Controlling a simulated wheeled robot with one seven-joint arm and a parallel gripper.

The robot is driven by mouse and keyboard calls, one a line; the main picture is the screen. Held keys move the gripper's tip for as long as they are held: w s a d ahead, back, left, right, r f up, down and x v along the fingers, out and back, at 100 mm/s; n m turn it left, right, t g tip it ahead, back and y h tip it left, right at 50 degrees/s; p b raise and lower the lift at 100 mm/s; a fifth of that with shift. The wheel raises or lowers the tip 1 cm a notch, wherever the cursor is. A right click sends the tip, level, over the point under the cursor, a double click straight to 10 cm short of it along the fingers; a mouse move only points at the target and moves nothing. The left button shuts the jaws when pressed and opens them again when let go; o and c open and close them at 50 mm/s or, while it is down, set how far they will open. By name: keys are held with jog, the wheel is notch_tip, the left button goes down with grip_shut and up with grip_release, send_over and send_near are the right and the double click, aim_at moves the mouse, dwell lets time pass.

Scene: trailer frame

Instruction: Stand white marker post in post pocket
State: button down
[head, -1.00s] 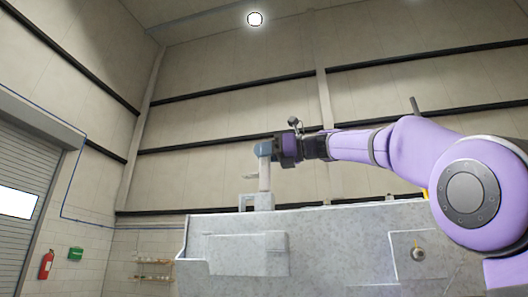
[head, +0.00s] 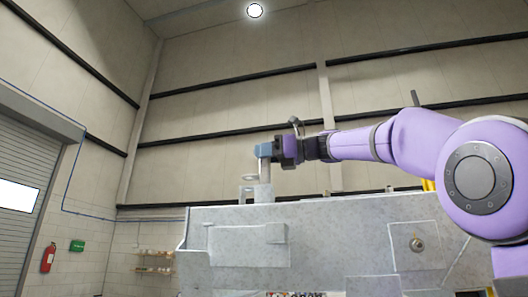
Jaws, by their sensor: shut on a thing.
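My gripper (head: 264,151) is shut on the upper part of the white marker post (head: 265,171), above the top edge of the trailer frame (head: 310,225). The post hangs upright below the blue-grey fingers. The post pocket (head: 257,194) is a small pale grey bracket on the frame's top edge, directly below the post. A flat pale ring or plate (head: 249,178) shows just left of the post. The post's lower end meets the bracket's outline in the picture; I cannot tell whether it is inside the pocket.
The grey trailer frame fills the lower middle and right, with a round knob (head: 417,244) on its face. A fire extinguisher (head: 48,257) and a roller door (head: 20,195) are at the left. The air above the frame left of the gripper is clear.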

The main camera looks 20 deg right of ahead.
jog(key=shift+f, duration=0.5)
jog(key=shift+f, duration=0.5)
jog(key=c, duration=0.8)
grip_release()
jog(key=v, duration=1)
jog(key=shift+s+d, duration=0.25)
jog(key=shift+d, duration=0.05)
